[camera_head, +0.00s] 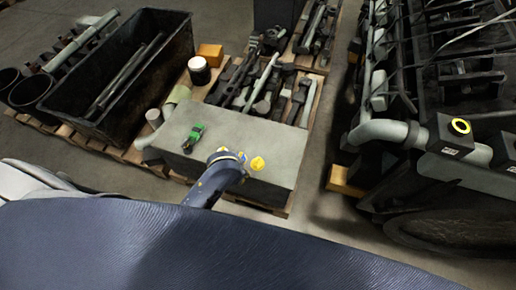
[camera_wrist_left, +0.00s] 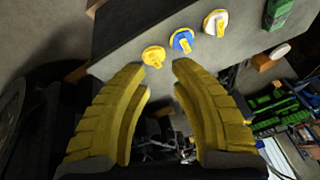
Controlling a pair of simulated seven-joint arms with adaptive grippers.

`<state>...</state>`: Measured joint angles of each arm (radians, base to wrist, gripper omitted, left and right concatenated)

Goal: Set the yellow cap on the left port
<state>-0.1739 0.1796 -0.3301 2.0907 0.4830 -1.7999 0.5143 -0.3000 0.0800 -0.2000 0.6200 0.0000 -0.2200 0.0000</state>
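The yellow cap (camera_head: 257,164) sits on the grey box top (camera_head: 262,140), at the right end of a row of caps. In the left wrist view the yellow cap (camera_wrist_left: 153,56) is just beyond my fingertips, roughly between them and apart from both. My left gripper (camera_wrist_left: 159,68) is open and empty, with yellow ribbed fingers. In the head view, my dark wrist partly covers the other caps. A black block with a yellow ring (camera_head: 460,126), perhaps the left port, stands on the engine at right. My right gripper is not in view.
A blue cap (camera_wrist_left: 182,40) and a white cap (camera_wrist_left: 215,22) sit close beside the yellow one. A green object (camera_head: 194,138) lies on the box. A pallet of tools (camera_head: 268,90) and a black bin (camera_head: 125,70) are behind. A floor gap separates box and engine.

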